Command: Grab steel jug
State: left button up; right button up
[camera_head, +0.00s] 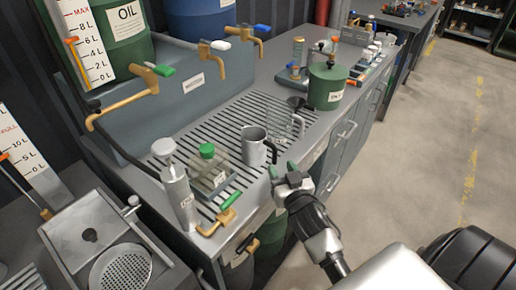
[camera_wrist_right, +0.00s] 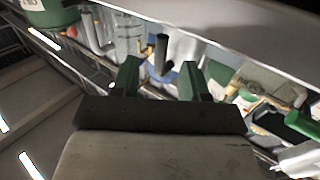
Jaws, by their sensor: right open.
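The steel jug (camera_head: 253,146) stands upright on the slotted drain grate of the counter in the head view. Its handle is on the right side, facing my right gripper. My right gripper (camera_head: 283,170) is just in front and to the right of the jug, at the counter's front edge. Its two green-tipped fingers are apart and hold nothing. In the right wrist view, the open fingers (camera_wrist_right: 158,78) point toward the counter, with a dark upright piece, probably the jug's handle, seen between them. My left gripper is in neither view.
A clear glass jug (camera_head: 290,125) stands close behind the steel jug. A steel bottle (camera_head: 175,185) and a green-capped container (camera_head: 208,168) stand to the left. A green can (camera_head: 327,88) stands farther right. A brass tap (camera_head: 222,216) sits at the front edge. Open floor lies right.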

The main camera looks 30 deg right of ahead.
aim_at(276, 159)
jog(key=w, duration=0.2)
jog(key=w+p, duration=0.1)
jog(key=w, duration=0.1)
jog(key=shift+w+d+r, duration=0.1)
jog(key=shift+d+r, duration=0.05)
jog(key=shift+d, duration=0.2)
jog(key=shift+w+d, duration=0.1)
jog(key=shift+w, duration=0.45)
jog(key=shift+s, duration=0.1)
grip_shut()
